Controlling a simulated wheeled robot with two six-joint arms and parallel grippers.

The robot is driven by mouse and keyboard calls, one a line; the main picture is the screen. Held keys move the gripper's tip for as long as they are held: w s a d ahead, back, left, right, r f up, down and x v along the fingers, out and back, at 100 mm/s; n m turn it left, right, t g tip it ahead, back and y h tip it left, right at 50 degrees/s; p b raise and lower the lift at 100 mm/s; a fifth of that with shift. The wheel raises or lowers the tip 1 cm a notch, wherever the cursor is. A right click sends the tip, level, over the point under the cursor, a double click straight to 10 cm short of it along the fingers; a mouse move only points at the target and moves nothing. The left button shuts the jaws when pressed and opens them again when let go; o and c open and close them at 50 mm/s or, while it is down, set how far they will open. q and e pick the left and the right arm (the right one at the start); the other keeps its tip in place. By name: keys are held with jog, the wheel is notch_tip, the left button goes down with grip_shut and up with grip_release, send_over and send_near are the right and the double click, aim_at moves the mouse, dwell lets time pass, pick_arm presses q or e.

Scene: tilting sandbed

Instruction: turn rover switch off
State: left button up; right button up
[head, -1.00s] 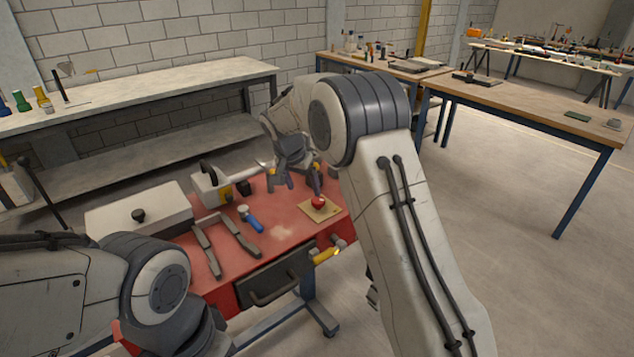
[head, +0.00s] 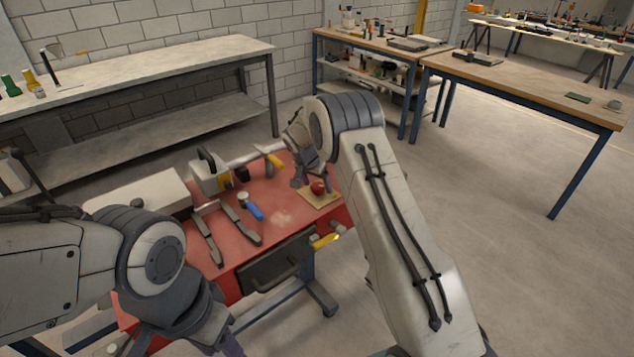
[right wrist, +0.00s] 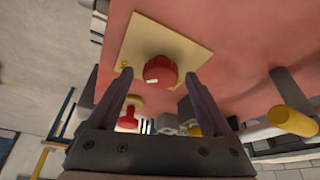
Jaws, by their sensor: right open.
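A red round knob (head: 317,187) sits on a small tan plate (head: 326,199) on the red table top. In the right wrist view the knob (right wrist: 160,69) shows a short white mark low on its face, on the tan plate (right wrist: 178,38). My right gripper (head: 308,181) is open just above the knob; in the right wrist view its fingers (right wrist: 158,76) stand on either side of it. Whether they touch it I cannot tell. My left gripper (head: 232,345) is at the bottom edge of the head view, mostly cut off.
The red table (head: 283,190) also bears a blue-handled tool (head: 250,208), dark grey bars (head: 208,240), a pale box (head: 140,190) and a pale device with a handle (head: 208,172). A yellow handle (head: 325,241) sticks out at its front edge. Workbenches stand behind.

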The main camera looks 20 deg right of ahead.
grip_shut()
